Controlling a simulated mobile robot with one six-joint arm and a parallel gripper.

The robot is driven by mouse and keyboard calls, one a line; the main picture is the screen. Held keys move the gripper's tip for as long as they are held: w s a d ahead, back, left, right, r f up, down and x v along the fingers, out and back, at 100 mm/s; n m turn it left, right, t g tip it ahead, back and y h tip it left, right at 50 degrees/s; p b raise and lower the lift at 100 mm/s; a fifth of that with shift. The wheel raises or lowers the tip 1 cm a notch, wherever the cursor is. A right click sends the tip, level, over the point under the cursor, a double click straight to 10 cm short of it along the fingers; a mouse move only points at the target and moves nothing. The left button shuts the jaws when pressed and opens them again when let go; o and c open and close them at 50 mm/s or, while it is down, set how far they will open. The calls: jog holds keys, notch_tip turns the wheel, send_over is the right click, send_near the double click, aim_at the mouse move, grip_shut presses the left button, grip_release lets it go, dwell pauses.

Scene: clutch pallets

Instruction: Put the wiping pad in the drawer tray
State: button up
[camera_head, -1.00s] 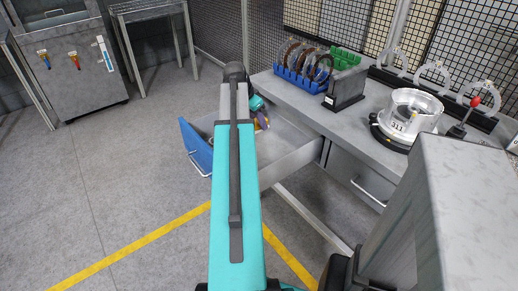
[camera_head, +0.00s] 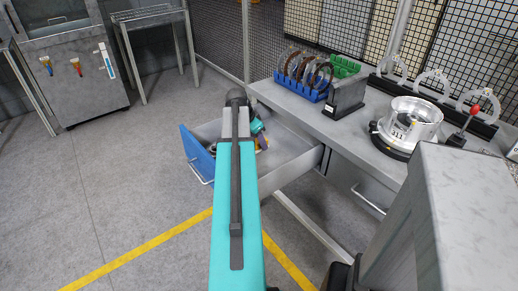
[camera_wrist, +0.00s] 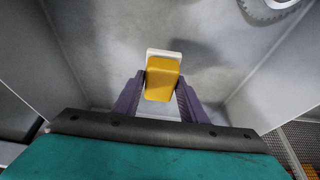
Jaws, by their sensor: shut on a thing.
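The wiping pad (camera_wrist: 163,78), a yellow block with a white layer at its far end, is between the purple fingers of my gripper (camera_wrist: 161,90) in the wrist view. My gripper is shut on it. The drawer tray (camera_head: 290,170) is pulled out below the bench, with a blue front at its left. In the wrist view its grey floor and side walls (camera_wrist: 255,85) surround the pad. I cannot tell whether the pad touches the floor. In the head view my arm hides part of the drawer, and only a bit of my gripper (camera_head: 261,140) shows beside it.
A grey toothed ring (camera_wrist: 268,8) lies at the top right of the wrist view. On the bench are a blue rack of discs (camera_head: 303,82), a dark grey block (camera_head: 345,98) and a silver round housing (camera_head: 411,118). The right part of the drawer looks clear.

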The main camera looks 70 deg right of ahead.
aim_at(259, 148)
jog(key=shift+f, duration=1.85)
jog(key=shift+f, duration=0.1)
jog(key=o, duration=1.1)
jog(key=v, duration=1.2)
jog(key=shift+a, duration=0.1)
